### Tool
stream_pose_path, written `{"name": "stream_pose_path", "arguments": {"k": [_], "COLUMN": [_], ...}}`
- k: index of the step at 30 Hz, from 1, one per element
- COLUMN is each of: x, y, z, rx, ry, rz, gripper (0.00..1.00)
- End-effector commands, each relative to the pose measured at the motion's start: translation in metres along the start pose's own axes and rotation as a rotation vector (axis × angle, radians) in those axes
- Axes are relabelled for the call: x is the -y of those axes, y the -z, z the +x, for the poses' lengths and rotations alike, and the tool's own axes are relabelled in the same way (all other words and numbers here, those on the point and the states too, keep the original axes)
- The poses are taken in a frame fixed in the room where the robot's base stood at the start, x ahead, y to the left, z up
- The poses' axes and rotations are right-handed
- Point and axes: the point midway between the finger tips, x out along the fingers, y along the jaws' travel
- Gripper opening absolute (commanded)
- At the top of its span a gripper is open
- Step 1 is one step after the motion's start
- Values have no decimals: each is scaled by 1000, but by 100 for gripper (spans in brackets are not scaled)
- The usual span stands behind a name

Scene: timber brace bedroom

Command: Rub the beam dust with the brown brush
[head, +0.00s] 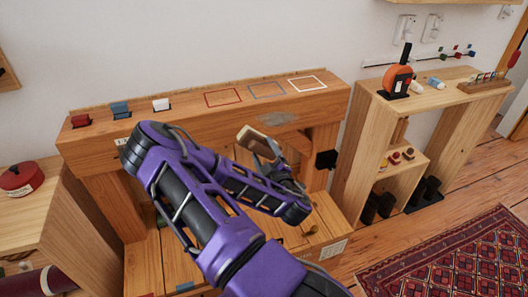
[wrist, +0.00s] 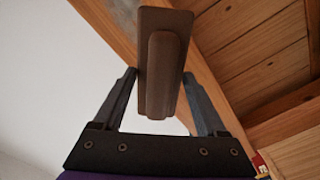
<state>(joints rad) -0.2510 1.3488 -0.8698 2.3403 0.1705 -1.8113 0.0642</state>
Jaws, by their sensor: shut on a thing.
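The beam dust (head: 277,119) is a dull grey patch on the front face of the wooden beam (head: 190,135), below the coloured outlines on its top. The brown brush (head: 256,143) has a brown back and a pale side facing the beam. It is tilted and appears just in front of the beam, a little left of and below the dust; I cannot tell if it touches the wood. My gripper (wrist: 163,95) is shut on the brush, whose brown back and raised grip (wrist: 163,75) show between the fingers in the wrist view. My arm partly hides the gripper in the head view.
Red, blue and white blocks (head: 120,110) stand on the beam's left top. A wooden shelf unit (head: 365,130) with an orange tool (head: 397,78) stands to the right. A red pot (head: 21,178) sits at the left.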

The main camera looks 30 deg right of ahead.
Motion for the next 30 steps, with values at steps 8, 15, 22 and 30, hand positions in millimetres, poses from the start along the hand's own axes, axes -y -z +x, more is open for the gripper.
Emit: {"name": "stream_pose_path", "arguments": {"k": [8, 15, 22, 30], "x": [0, 0, 0, 0], "y": [2, 1, 1, 1], "z": [24, 48, 58, 59], "rx": [-6, -5, -4, -3], "ry": [0, -1, -1, -1], "rz": [0, -1, 0, 0], "gripper": [30, 30, 30, 30]}}
